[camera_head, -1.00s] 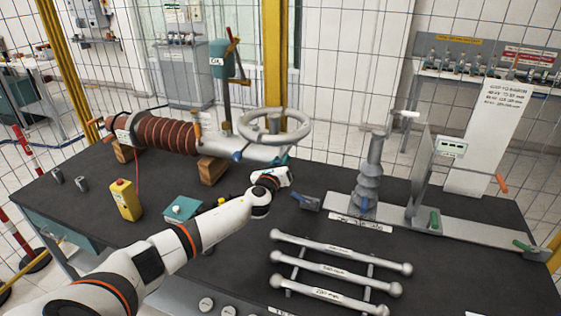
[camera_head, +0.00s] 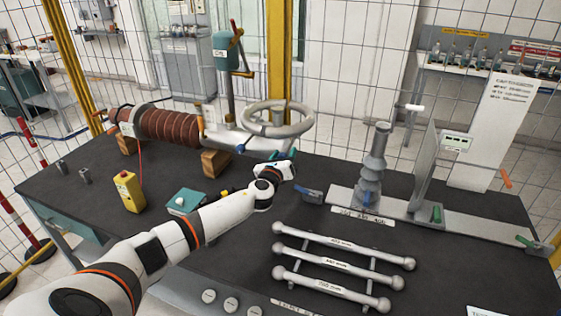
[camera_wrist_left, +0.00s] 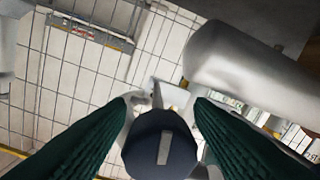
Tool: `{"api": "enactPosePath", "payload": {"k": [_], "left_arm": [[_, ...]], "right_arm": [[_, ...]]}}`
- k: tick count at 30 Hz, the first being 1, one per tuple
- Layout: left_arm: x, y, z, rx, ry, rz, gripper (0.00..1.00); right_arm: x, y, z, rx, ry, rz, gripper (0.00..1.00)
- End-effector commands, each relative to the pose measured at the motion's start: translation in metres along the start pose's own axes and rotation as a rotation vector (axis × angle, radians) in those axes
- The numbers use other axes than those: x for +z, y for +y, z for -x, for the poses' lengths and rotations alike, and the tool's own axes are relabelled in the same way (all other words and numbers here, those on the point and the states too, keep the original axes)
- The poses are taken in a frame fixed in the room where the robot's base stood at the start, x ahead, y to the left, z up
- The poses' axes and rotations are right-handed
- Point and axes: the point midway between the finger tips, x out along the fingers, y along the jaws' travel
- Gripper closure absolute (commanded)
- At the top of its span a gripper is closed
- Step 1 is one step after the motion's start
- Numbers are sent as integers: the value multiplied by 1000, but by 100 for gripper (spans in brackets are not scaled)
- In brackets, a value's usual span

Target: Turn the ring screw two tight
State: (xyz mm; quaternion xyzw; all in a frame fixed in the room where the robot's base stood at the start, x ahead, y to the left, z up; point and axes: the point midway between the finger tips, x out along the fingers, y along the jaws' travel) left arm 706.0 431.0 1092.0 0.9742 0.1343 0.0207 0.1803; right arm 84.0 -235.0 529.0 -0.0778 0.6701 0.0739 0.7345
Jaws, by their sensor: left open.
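A dark blue round screw head with a pale slot (camera_wrist_left: 162,148) shows between my green fingers in the left wrist view. I cannot tell whether it is ring screw two. My left gripper (camera_wrist_left: 163,103) is open, one finger on each side of the head; contact cannot be told. In the head view my left gripper (camera_head: 283,157) is at the near side of the bushing's grey end, below the large grey ring (camera_head: 250,128). Its fingertips are mostly hidden there. A small blue knob (camera_head: 240,149) sits left of it. My right gripper is not in view.
The brown ribbed bushing (camera_head: 170,127) lies on wooden blocks (camera_head: 215,163). A yellow box (camera_head: 128,192) and teal box (camera_head: 184,202) stand to the left. Grey bars (camera_head: 338,265) lie at the front, and a grey post (camera_head: 375,160) stands right. Wire fencing is behind.

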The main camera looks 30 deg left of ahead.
Motion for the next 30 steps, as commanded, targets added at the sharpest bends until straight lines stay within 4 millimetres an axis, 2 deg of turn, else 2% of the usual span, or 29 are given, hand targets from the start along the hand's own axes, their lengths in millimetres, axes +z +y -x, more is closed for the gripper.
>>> {"api": "enactPosePath", "payload": {"k": [5,15,21,30], "left_arm": [[1,-1,17,2,-1,-3,52],[4,-2,79,2,-4,-2,52],[3,-1,107,1,-3,-2,52],[1,-1,119,-1,-3,-1,52]], "right_arm": [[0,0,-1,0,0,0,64],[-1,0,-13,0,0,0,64],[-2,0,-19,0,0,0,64],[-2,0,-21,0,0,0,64]]}}
